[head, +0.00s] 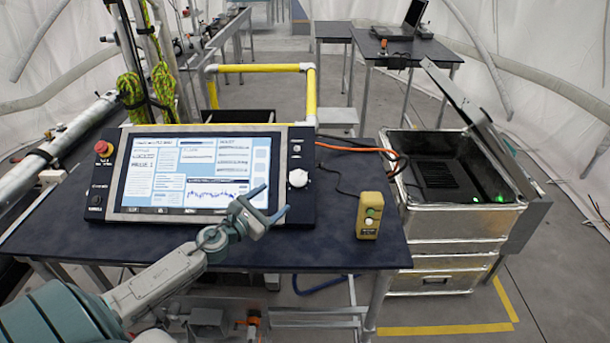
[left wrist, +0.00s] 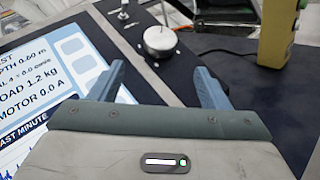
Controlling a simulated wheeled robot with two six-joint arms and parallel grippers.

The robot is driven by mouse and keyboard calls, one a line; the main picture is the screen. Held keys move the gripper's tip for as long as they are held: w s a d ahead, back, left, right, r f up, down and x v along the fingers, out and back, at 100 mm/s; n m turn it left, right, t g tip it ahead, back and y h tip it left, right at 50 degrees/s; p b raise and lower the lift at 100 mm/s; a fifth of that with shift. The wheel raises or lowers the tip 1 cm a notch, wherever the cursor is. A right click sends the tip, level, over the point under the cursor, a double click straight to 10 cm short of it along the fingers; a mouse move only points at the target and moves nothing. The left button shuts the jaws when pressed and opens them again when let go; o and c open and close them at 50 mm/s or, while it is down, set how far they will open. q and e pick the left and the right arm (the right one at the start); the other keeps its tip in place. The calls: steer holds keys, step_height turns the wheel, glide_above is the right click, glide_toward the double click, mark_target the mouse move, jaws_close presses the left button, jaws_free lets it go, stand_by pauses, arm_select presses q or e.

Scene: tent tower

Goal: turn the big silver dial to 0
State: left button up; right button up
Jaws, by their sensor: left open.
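The big silver dial (head: 298,178) sits on the right side of the dark control panel (head: 303,205), beside the lit screen (head: 200,172). My left gripper (head: 268,205) is open and empty over the lower right part of the screen. Its two blue fingers also show in the left wrist view (left wrist: 160,85), apart from the dial. The dial's markings are too small to read. My right gripper is not in view.
A yellow box with buttons (head: 369,215) stands on the table (head: 270,254) right of the panel. A red stop button (head: 102,148) is at the panel's upper left. An open metal crate (head: 455,222) stands at the right. Cables run behind the box.

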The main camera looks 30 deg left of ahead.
mark_target(294, 182)
arm_select(q)
steer(key=shift+w+r+p, duration=0.2)
steer(key=shift+w+p, duration=0.1)
steer(key=shift+p, duration=0.05)
steer(key=shift+w+d+r+p, duration=0.15)
steer(key=shift+w+r+p, duration=0.35)
steer(key=shift+p, duration=0.5)
steer(key=w, duration=0.1)
steer(key=w+p, duration=0.1)
steer(key=shift+w+d, duration=0.2)
steer(key=shift+w, duration=0.2)
steer(key=w, duration=0.1)
steer(key=w+p, duration=0.1)
steer(key=w, duration=0.1)
steer(key=w+f, duration=0.1)
steer(key=w, duration=0.1)
steer(key=shift+w+d, duration=0.1)
steer(key=shift+d, duration=0.1)
steer(key=shift+c, duration=0.2)
steer(key=c, duration=0.7)
steer(key=shift+c, duration=1.2)
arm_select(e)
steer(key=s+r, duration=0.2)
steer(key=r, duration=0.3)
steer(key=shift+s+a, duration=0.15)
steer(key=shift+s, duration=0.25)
